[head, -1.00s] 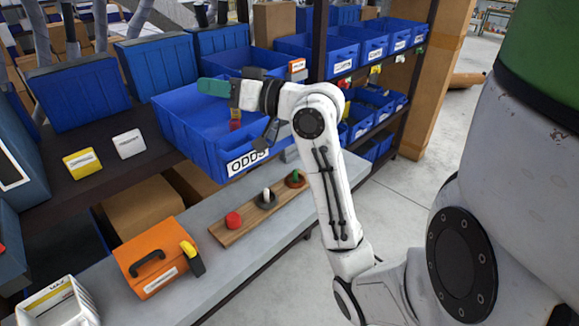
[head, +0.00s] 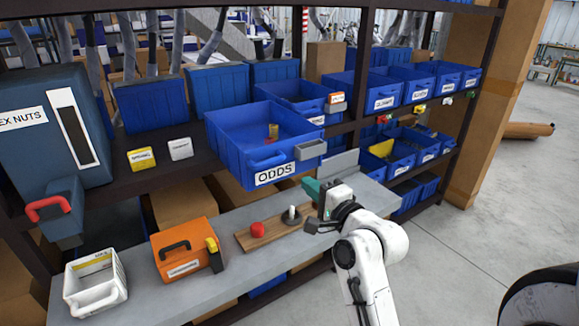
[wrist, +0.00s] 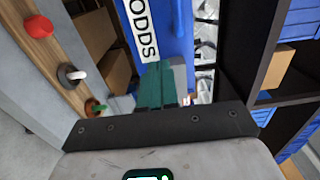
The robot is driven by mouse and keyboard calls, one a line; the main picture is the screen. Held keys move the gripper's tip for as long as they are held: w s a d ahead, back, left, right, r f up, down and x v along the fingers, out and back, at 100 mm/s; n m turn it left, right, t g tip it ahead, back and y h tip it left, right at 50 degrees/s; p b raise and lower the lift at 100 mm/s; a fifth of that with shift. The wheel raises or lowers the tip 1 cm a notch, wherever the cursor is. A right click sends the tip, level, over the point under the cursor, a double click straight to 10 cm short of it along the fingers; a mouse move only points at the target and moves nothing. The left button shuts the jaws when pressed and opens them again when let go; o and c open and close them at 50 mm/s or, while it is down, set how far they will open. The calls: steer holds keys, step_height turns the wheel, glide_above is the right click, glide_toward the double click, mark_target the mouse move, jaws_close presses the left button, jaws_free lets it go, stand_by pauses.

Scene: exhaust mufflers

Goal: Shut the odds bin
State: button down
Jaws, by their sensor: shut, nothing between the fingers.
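The odds bin (head: 226,138) is a blue bin with a white ODDS label on its front. It sticks out from the shelf over the bench, and a small yellow and red item lies inside. A grey box-like part sits at its front right corner. My gripper (head: 311,187), with teal fingers, is shut and empty, below and to the right of the bin's front. In the wrist view the shut fingers (wrist: 160,86) point toward the bin's blue front (wrist: 174,32), with the label beside them. Whether they touch the bin cannot be told.
Below, the grey bench (head: 215,290) holds a wooden board (head: 272,233) with red, white and green-topped pieces, an orange case (head: 185,250) and a white bin (head: 95,283). A dark shelf post (head: 370,60) stands right of the bin. Open floor lies at right.

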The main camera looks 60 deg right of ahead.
steer(key=p+x, duration=0.2)
steer(key=x, duration=0.8)
